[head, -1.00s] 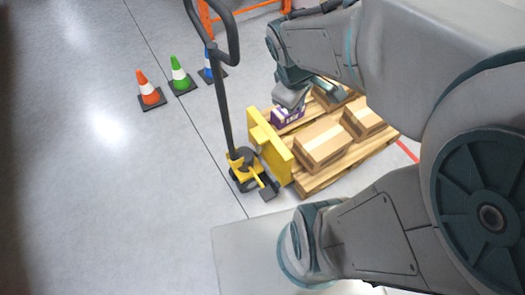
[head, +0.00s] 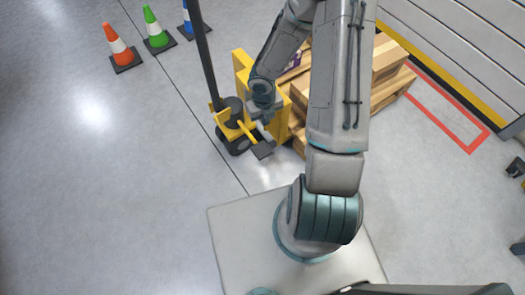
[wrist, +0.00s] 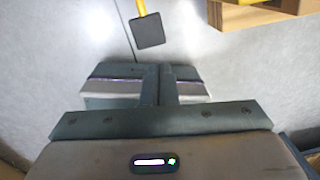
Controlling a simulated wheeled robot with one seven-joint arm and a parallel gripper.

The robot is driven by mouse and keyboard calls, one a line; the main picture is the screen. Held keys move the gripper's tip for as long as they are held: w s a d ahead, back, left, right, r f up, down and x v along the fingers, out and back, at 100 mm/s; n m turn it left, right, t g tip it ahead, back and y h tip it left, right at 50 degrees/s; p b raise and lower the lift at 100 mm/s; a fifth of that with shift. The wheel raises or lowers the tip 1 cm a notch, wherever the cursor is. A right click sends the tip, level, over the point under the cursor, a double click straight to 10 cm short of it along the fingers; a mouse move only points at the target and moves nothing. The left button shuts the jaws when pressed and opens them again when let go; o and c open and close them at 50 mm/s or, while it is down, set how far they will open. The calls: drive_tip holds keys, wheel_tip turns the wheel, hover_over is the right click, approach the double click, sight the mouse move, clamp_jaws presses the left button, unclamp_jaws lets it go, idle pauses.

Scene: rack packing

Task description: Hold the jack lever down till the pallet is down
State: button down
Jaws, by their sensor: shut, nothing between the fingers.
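The yellow pallet jack (head: 240,68) has a tall dark handle (head: 203,50). Its lever is a yellow bar ending in a dark square pedal (head: 263,150), which sticks out low at the near side. The pedal also shows in the wrist view (wrist: 149,31), ahead of my fingertips and apart from them in the picture. My gripper (wrist: 158,80) is shut and empty. In the head view my gripper (head: 263,118) hangs just above and behind the pedal. The wooden pallet (head: 394,90) is partly hidden behind my arm; its height off the floor is not clear.
Cardboard boxes (head: 388,58) ride on the pallet. Orange (head: 120,47), green (head: 155,30) and blue cones stand at the upper left. A red floor outline (head: 455,128) lies right of the pallet. The floor on the left is clear.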

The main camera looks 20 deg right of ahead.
sight(264, 150)
drive_tip(key=f+n, duration=0.1)
drive_tip(key=a+f, duration=0.1)
drive_tip(key=f, duration=0.1)
drive_tip(key=shift+s+f+n+y, duration=0.15)
drive_tip(key=shift+n+y, duration=0.15)
drive_tip(key=shift+n, duration=0.1)
wheel_tip(264, 150, down, 14)
drive_tip(key=b, duration=0.9)
drive_tip(key=shift+b, duration=0.35)
drive_tip(key=f+b, duration=0.2)
drive_tip(key=f, duration=0.1)
drive_tip(key=f+b, duration=0.1)
drive_tip(key=f, duration=0.1)
drive_tip(key=shift+s+d, duration=0.1)
drive_tip(key=shift+s, duration=0.3)
drive_tip(key=shift+f+b, duration=0.1)
drive_tip(key=shift+b, duration=0.2)
drive_tip(key=shift+d+r+p, duration=0.1)
drive_tip(key=shift+r+p, duration=0.3)
drive_tip(key=shift+r, duration=0.15)
drive_tip(key=s+d+r+p, duration=0.1)
drive_tip(key=s+r+p, duration=0.2)
drive_tip(key=r+p, duration=0.5)
wheel_tip(264, 150, up, 5)
drive_tip(key=shift+s+r, duration=0.1)
drive_tip(key=shift+s, duration=0.2)
